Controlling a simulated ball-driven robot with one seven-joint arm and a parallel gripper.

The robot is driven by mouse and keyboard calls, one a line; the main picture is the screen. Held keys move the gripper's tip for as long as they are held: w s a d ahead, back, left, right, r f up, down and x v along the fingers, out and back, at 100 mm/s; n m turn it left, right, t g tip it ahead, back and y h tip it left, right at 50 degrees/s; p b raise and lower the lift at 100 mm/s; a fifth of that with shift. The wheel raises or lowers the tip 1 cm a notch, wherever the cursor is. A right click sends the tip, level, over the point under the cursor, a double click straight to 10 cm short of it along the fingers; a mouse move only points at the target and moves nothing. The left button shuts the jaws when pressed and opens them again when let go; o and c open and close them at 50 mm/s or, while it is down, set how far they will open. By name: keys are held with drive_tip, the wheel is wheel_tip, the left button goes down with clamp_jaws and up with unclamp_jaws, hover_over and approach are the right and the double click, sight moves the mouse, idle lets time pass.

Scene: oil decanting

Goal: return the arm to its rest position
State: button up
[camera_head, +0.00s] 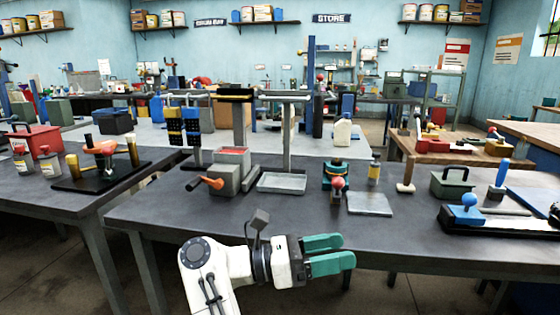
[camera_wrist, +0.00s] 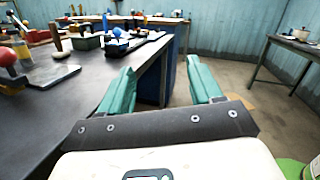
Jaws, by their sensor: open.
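My gripper (camera_head: 332,254) has teal fingers and a white arm behind it. In the head view it is in front of the near edge of the dark workbench (camera_head: 300,232), pointing right. Its two fingers are apart, with nothing between them. In the wrist view the same gripper (camera_wrist: 163,88) shows both teal fingers spread, the bench edge passing behind the left one and bare floor beyond the right one.
On the bench are a grey shallow tray (camera_head: 282,183), a grey flat plate (camera_head: 370,204), a red-knobbed device (camera_head: 337,186), a mallet (camera_head: 406,172) and a blue-knobbed tool (camera_head: 468,211). Another table (camera_wrist: 300,48) stands at the right in the wrist view, with open floor before it.

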drive_tip(key=w+d+r+n+t+y, duration=0.1)
drive_tip(key=w+d+n+t, duration=0.15)
drive_tip(key=n+t, duration=0.65)
drive_tip(key=w+d+r+n+t+y, duration=0.1)
drive_tip(key=w+d+r+n+t, duration=0.15)
drive_tip(key=n+t, duration=0.65)
wheel_tip(320, 180, down, 15)
drive_tip(key=s+a+n+y, duration=0.2)
drive_tip(key=n+y, duration=2.1)
drive_tip(key=n, duration=0.3)
drive_tip(key=s+d+f+n+g+h, duration=0.1)
drive_tip(key=s+d+f+n+g, duration=0.1)
drive_tip(key=s+d+f+g, duration=0.4)
drive_tip(key=s+d+f+n+g+h, duration=0.2)
drive_tip(key=s+f+g, duration=0.1)
drive_tip(key=s+f, duration=0.65)
drive_tip(key=s+d+f+n+g+h, duration=0.1)
drive_tip(key=s+d+f+n+g, duration=0.15)
drive_tip(key=s+f+g, duration=0.4)
drive_tip(key=s+d+f+g+h, duration=0.1)
drive_tip(key=s+d, duration=0.1)
drive_tip(key=s, duration=0.6)
drive_tip(key=s+d+f+g, duration=0.1)
drive_tip(key=s+d+g, duration=0.15)
drive_tip(key=s, duration=0.55)
wheel_tip(320, 180, up, 15)
drive_tip(key=p, duration=1.4)
drive_tip(key=shift+s+d+h, duration=0.15)
drive_tip(key=shift+s+h, duration=0.15)
drive_tip(key=shift+s, duration=0.1)
